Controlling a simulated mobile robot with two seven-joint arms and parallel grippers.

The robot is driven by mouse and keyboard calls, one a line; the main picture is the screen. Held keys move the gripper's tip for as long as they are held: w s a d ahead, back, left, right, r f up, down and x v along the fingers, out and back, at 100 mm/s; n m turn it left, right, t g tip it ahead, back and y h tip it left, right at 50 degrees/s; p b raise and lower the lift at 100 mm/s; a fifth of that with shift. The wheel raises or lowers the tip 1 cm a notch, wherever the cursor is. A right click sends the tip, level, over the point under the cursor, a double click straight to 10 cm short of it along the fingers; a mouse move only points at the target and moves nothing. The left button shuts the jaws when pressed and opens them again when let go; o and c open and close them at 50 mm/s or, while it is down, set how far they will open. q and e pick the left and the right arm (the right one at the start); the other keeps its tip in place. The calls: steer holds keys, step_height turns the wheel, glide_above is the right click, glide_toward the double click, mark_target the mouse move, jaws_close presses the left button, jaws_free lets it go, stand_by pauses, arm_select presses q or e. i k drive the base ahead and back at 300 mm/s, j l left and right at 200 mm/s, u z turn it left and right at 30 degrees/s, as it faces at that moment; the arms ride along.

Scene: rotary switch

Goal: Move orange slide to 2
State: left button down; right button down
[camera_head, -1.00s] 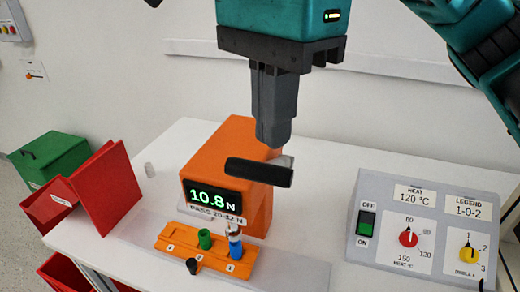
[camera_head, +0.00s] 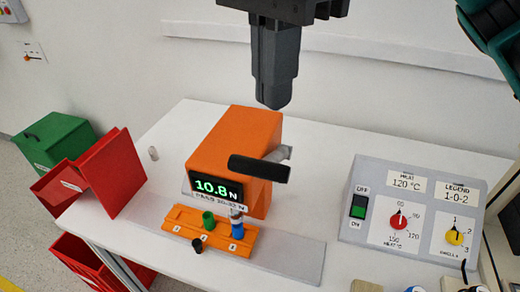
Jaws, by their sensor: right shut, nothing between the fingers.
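The orange slide (camera_head: 183,219) lies on a grey base plate on the table, in front of the orange tester. Small labels run along its front edge, too small to read surely. A green cylinder (camera_head: 208,221) stands near its middle and a blue cylinder (camera_head: 237,229) with a silvery top nearer its right end. A small dark knob (camera_head: 197,245) sits at its front edge. My right gripper (camera_head: 274,102) is shut and empty, pointing down above and behind the tester's black lever (camera_head: 258,168), apart from it. My left gripper is not in view.
The orange tester (camera_head: 228,140) shows 10.8 N; its lever juts out above the slide. A grey panel (camera_head: 350,232) with a switch and two dials stands at the right. Red bins (camera_head: 110,170) and a green box (camera_head: 50,140) stand at the left. The white table between is mostly clear.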

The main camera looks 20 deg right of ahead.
mark_target(183, 221)
steer(key=k, duration=1)
